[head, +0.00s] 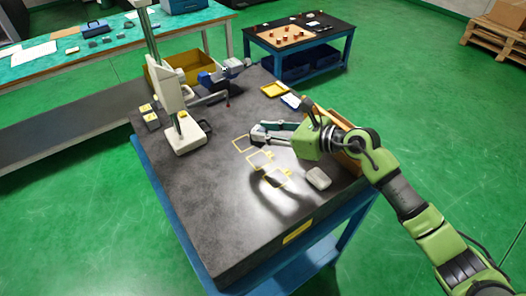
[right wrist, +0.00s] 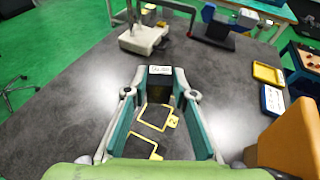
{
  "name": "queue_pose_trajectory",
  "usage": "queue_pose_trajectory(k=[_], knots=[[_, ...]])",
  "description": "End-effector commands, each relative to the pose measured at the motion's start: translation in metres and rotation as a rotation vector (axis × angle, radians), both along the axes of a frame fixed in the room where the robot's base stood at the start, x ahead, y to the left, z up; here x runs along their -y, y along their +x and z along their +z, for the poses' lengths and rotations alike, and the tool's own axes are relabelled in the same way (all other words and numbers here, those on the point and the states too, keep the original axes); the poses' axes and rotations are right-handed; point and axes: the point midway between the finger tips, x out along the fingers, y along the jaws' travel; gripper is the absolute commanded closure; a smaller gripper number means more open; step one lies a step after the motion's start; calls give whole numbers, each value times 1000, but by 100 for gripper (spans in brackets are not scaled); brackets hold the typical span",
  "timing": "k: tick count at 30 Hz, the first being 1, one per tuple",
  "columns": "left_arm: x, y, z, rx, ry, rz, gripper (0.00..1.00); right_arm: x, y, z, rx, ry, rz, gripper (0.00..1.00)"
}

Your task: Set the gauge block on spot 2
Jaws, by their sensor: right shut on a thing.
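The gauge block (right wrist: 160,79) is dark with a white label on top. My right gripper (right wrist: 161,90) is shut on it, with a fingertip on each side. In the head view the right gripper (head: 259,137) is over the dark granite plate (head: 225,215), close to a row of yellow outlined spots. Spot 2 (right wrist: 154,117), with its yellow tag, lies nearer the wrist than the block in the right wrist view. Another outline (right wrist: 136,147) lies nearer still. I cannot tell how high the block is. My left gripper is not in view.
A height gauge stand (head: 185,134) stands at the left of the plate. A grey rounded object (head: 318,178) lies right of the spots. A wooden box (head: 346,162) is partly behind my right arm. A yellow tray (head: 273,90) lies at the back. The plate's front is clear.

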Motion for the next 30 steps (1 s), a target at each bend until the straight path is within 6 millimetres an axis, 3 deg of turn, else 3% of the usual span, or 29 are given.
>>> queue_pose_trajectory(k=[16,29,30], knots=[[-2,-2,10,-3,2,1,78,0,1,-65,2,6,-2,100],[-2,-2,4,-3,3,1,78,0,1,-72,6,5,0,100],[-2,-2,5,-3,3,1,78,0,0,-74,2,2,0,70]])
